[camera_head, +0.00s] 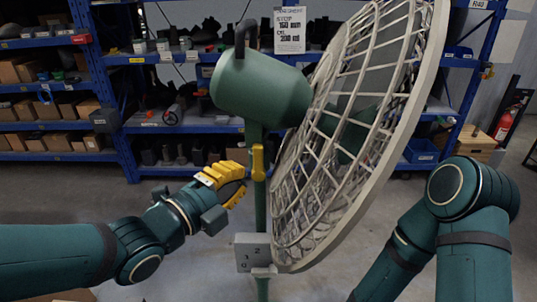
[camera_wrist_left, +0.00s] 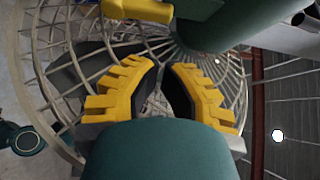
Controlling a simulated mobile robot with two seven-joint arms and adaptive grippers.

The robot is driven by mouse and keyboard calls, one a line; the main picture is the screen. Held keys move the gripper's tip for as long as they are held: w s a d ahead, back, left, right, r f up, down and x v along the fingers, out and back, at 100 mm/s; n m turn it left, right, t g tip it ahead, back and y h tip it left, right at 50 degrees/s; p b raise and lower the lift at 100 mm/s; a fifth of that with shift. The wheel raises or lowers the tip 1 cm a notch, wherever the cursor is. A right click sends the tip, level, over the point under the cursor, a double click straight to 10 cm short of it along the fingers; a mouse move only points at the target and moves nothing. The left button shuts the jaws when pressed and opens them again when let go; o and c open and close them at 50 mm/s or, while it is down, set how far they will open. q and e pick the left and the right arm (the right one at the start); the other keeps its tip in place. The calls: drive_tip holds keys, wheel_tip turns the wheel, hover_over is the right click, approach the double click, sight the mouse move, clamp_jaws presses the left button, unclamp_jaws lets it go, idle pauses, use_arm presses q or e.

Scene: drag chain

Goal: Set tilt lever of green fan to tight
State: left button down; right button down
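The green fan has a green motor housing (camera_head: 262,90) on a green pole (camera_head: 255,215) and a large pale wire cage (camera_head: 350,120). Its yellow tilt lever (camera_head: 258,162) stands upright along the pole just below the housing. In the left wrist view, yellow lever parts (camera_wrist_left: 140,10) show at the top edge, beside the housing (camera_wrist_left: 240,30). My left gripper (camera_head: 240,183) has yellow fingers and is just left of the lever, slightly low. The wrist view shows its fingertips (camera_wrist_left: 164,66) apart with nothing between them. My right gripper is outside the frames.
A grey control box (camera_head: 252,252) sits on the pole below my left gripper. The cage fills the space to the right. Blue shelves (camera_head: 130,115) with boxes stand behind, and a red fire extinguisher (camera_head: 505,125) is at far right. The floor left of the pole is clear.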

sight(258, 160)
use_arm(q)
drive_tip(key=shift+w, duration=0.1)
drive_tip(key=x, duration=1)
drive_tip(key=shift+w+a, duration=0.1)
